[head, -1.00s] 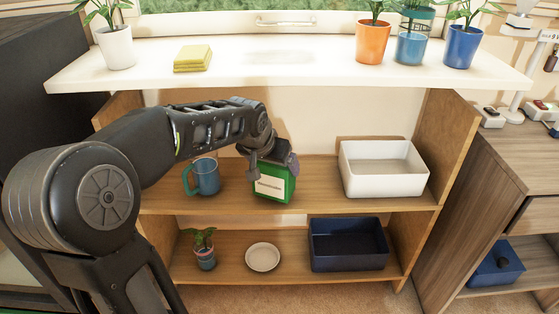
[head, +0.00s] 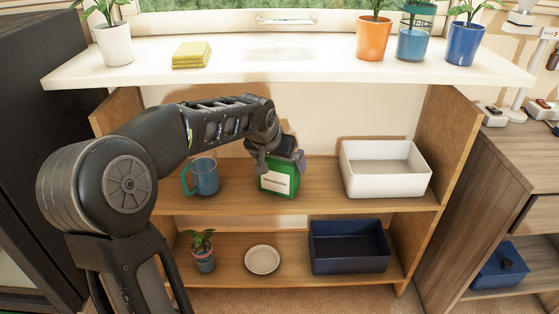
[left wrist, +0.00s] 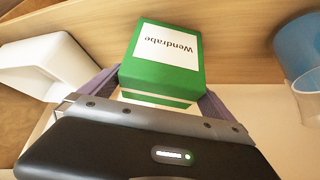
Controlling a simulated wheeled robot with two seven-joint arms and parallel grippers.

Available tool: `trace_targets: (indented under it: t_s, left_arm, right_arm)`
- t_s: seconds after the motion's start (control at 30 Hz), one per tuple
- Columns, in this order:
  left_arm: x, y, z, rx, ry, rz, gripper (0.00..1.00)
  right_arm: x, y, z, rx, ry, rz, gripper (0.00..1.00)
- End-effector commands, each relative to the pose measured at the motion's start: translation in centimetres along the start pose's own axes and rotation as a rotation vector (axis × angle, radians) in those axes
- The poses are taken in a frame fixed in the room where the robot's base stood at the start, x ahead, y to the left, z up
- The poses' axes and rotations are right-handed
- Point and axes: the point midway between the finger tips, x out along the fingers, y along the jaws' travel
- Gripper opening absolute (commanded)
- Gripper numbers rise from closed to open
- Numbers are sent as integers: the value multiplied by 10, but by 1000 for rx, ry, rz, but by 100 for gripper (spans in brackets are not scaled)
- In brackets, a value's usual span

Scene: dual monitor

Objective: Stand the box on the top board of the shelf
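The green box (head: 277,179) with a white label is at the middle of the upper wooden board (head: 325,194). My left gripper (head: 276,160) reaches it from above, with a finger on each side. In the left wrist view the box (left wrist: 162,62) sits between the purple-grey fingers, which appear to touch its sides. The box is slightly tilted in the head view and seems just clear of the board. The white top board (head: 310,72) runs above, across the whole shelf. My right gripper is not in view.
A blue mug (head: 205,177) stands left of the box and a white bin (head: 385,185) right of it. The white top carries yellow cloths (head: 191,55) and several potted plants; its middle is clear. Below are a small plant, a plate (head: 262,260) and a navy bin (head: 349,262).

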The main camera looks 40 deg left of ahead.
Motion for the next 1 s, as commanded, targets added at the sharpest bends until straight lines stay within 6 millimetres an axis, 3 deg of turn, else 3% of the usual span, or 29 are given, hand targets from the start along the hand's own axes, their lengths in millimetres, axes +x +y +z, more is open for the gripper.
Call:
trace_targets:
  t_s: [0.23, 0.37, 0.8, 1.0]
  left_arm:
    - [-3, 0, -2, 0, 0, 0, 100]
    - [-14, 0, -4, 0, 2, -1, 100]
    - [-100, 0, -4, 0, 3, -1, 100]
    - [-121, 0, -3, 1, 0, 0, 100]
  right_arm:
    - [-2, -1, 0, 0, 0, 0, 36]
    - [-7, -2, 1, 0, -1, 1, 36]
    - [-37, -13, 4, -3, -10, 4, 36]
    - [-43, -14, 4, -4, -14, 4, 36]
